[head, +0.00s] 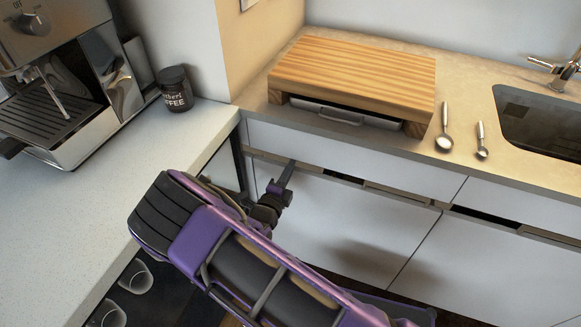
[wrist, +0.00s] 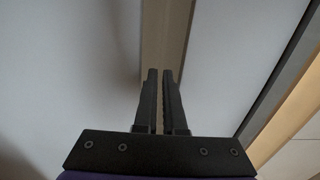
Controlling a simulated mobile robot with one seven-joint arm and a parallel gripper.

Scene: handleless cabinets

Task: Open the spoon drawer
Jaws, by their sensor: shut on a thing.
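The white handleless drawer front (head: 350,158) runs under the counter, below the wooden block. A beige recessed strip (head: 400,196) lies along its lower edge. The drawer looks flush, with no visible opening at its top. My gripper (head: 287,172) is at the left part of that lower edge. In the wrist view, my gripper (wrist: 160,72) has its fingers nearly together at the beige strip (wrist: 166,35), beside the white drawer front (wrist: 235,60). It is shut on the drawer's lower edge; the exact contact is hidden. Two spoons (head: 444,128) (head: 481,140) lie on the counter.
The wooden block (head: 355,70) stands on the counter with a small handled tray front (head: 345,115) under it. A sink (head: 545,120) is at right. A coffee machine (head: 65,70) and coffee jar (head: 174,88) stand on the left counter, which borders my arm.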

